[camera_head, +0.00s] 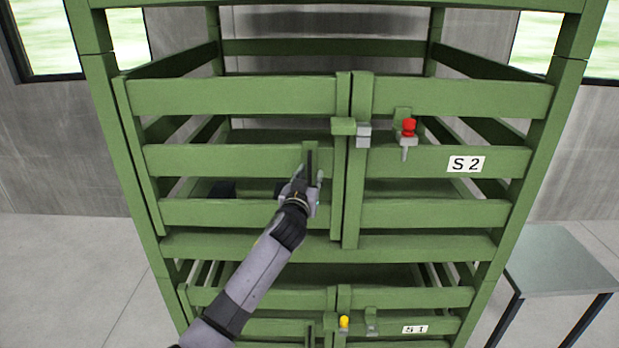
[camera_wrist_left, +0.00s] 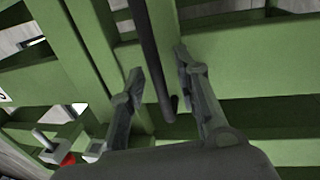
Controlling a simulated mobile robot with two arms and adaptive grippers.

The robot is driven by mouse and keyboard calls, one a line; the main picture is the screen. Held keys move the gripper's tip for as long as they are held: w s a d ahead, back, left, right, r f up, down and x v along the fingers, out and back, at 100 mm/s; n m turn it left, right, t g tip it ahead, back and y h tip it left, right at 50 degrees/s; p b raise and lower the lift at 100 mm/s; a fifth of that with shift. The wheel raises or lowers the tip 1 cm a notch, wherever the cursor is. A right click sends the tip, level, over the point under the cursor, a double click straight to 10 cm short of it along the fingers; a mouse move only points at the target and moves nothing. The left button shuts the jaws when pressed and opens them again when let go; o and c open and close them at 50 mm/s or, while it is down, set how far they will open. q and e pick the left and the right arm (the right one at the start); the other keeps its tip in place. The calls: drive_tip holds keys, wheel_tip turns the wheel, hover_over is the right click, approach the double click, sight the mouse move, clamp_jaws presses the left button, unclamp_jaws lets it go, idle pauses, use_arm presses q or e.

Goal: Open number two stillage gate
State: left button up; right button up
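The number two stillage gate, marked by an S2 plate (camera_head: 466,164), has a left leaf (camera_head: 240,98) and a right leaf (camera_head: 450,98). Their edges meet side by side near the middle. A red knob (camera_head: 409,127) with a pin is on the right leaf, beside a grey latch block (camera_head: 364,136). The knob also shows in the left wrist view (camera_wrist_left: 68,160). My left gripper (camera_head: 307,178) is at the left leaf's dark upright handle (camera_head: 309,162). In the left wrist view its fingers (camera_wrist_left: 160,85) are apart, with the dark handle bar (camera_wrist_left: 148,45) between them. My right gripper is out of view.
The lower S1 gate (camera_head: 415,328) has a yellow knob (camera_head: 344,322). A grey table (camera_head: 560,262) stands right of the green stillage. Concrete floor (camera_head: 70,270) is clear on the left. A grey wall with windows is behind.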

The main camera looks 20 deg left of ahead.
use_arm(q)
clamp_jaws()
idle(0.7)
